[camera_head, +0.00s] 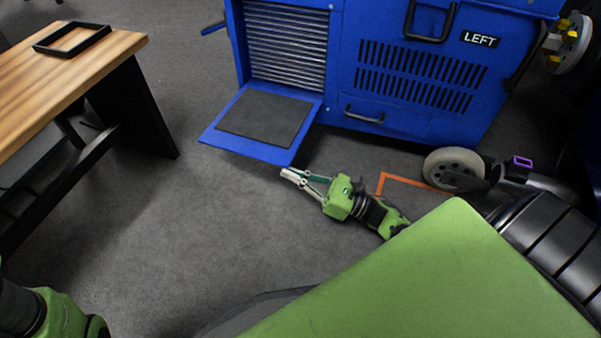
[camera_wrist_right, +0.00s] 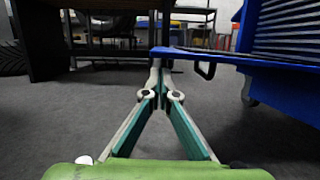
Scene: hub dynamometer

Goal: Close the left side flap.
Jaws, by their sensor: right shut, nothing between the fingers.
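The left side flap (camera_head: 263,119) is blue with a dark grey pad. It is folded down and sticks out level from the lower part of the blue cabinet (camera_head: 410,80), below a louvred panel. In the right wrist view the flap (camera_wrist_right: 225,57) shows edge-on, reaching in from the right, with a dark loop handle under it. My right gripper (camera_head: 284,173) is shut and empty just in front of the flap's near corner. In the wrist view its fingertips (camera_wrist_right: 161,60) meet near the flap's outer end; I cannot tell whether they touch it. My left gripper is out of view; only part of that arm shows.
A wooden table (camera_head: 75,65) with a black frame (camera_head: 72,38) on it stands at the left. A caster wheel (camera_head: 455,166) and an orange floor marking (camera_head: 400,180) are at the right. The floor between table and flap is clear.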

